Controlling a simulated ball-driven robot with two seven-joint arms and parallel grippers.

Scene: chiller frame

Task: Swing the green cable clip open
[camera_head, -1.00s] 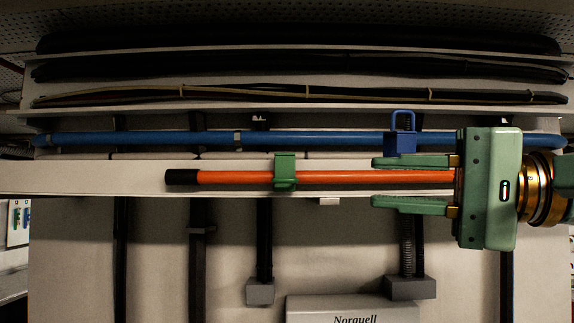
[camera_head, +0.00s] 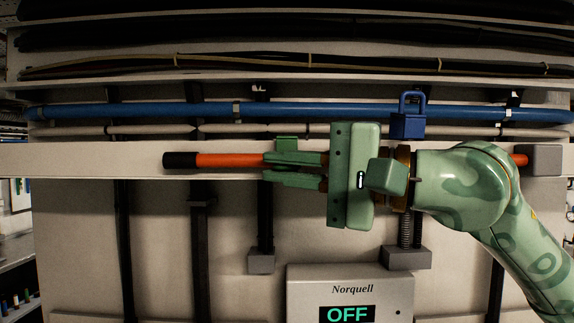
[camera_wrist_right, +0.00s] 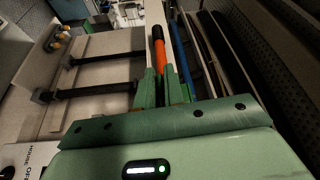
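The orange cable (camera_head: 228,160) with a black end lies along the pale rail. The green cable clip (camera_head: 287,143) is around it; only its upper part shows above my upper finger, the rest being hidden. My right gripper (camera_head: 266,169) reaches in from the right, its fingers in front of the clip and lower cable edge. The fingers are close together with a narrow gap. In the right wrist view, the fingers (camera_wrist_right: 159,76) lie along the orange cable (camera_wrist_right: 159,53); whether they grip the clip is unclear. My left gripper is not in view.
A blue padlock-like clip (camera_head: 408,122) sits above my right wrist, near the blue pipe (camera_head: 170,112). A Norquell box (camera_head: 350,285) reading OFF is below. Black uprights (camera_head: 200,240) stand on the panel. The rail to the left is clear.

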